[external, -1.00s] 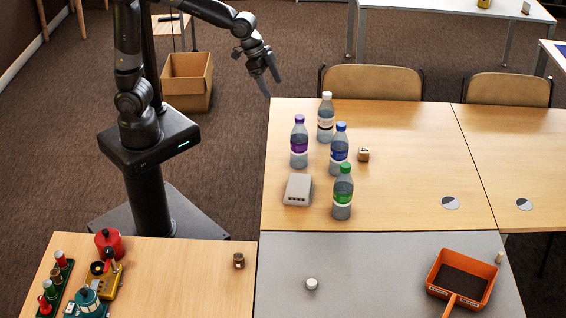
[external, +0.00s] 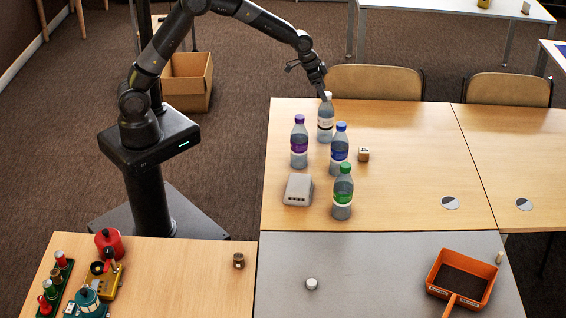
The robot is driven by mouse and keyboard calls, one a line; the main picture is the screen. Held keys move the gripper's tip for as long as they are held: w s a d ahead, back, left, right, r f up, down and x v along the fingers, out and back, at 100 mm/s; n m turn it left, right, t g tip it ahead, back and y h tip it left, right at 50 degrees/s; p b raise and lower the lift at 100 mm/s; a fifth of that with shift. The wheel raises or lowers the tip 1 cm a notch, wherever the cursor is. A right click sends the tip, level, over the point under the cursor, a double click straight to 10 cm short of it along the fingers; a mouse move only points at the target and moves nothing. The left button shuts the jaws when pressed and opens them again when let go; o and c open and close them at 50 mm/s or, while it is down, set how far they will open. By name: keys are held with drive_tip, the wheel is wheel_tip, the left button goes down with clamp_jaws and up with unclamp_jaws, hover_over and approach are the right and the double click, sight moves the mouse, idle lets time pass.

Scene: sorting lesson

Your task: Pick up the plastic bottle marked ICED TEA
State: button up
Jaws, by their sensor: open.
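Four plastic bottles stand upright on the wooden table, and the print on their labels is too small to read. They are a white-capped bottle (external: 325,125) at the back, a purple-capped bottle (external: 299,146) on the left, a blue-capped bottle (external: 340,152) in the middle and a green-capped bottle (external: 343,196) at the front. I cannot tell which one is marked ICED TEA. My gripper (external: 324,92) is open and points down at the white-capped bottle's cap. Its fingertips overlap the cap in the view; whether they touch it is unclear.
A grey box (external: 298,188) lies left of the green-capped bottle. A small wooden cube (external: 363,154) sits right of the blue-capped one. Two chairs (external: 374,82) (external: 508,90) stand behind the table. The table's right part is mostly clear.

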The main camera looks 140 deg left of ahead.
sight(330, 101)
drive_tip(key=shift+x, duration=3.35)
drive_tip(key=shift+c, duration=0.4)
drive_tip(key=c, duration=1.2)
